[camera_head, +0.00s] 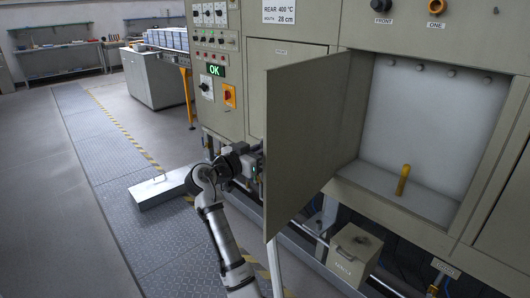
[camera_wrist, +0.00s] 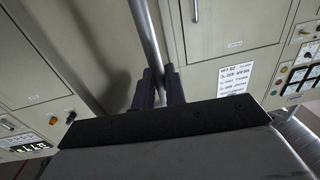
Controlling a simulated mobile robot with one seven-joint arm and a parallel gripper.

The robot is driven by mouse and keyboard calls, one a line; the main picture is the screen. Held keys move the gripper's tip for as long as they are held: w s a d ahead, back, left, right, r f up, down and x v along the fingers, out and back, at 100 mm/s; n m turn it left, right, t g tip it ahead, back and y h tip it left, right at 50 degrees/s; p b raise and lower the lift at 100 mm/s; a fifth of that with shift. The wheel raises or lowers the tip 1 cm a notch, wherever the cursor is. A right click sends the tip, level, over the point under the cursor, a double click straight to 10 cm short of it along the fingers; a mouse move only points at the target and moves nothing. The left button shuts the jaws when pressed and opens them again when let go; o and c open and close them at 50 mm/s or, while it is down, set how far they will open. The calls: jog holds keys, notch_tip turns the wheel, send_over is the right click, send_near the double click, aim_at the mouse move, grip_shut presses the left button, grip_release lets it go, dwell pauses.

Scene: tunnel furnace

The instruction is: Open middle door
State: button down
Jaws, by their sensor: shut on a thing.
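The middle door (camera_head: 305,135) is a grey-beige panel, swung well out from the furnace front. It stands to the left of a white-lined chamber (camera_head: 425,125) that is open to view. My gripper (camera_head: 256,165) is at the left side of this door, partly hidden behind its edge. In the wrist view my gripper (camera_wrist: 159,88) has its two dark fingers on a round metal handle bar (camera_wrist: 148,38), which runs up from between them. The handle is hidden by the door in the head view.
A yellow upright piece (camera_head: 403,180) stands on the chamber floor. A small grey box (camera_head: 353,255) sits low below the opening, near pipes. A low metal block (camera_head: 160,188) lies on the floor at left. The walkway (camera_head: 100,145) at left is clear.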

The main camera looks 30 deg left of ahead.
jog(key=c, duration=1.8)
grip_release()
jog(key=shift+w+d, duration=0.1)
jog(key=b+v, duration=0.3)
jog(key=v, duration=1)
jog(key=shift+s+b, duration=0.35)
jog(key=shift+a, duration=0.2)
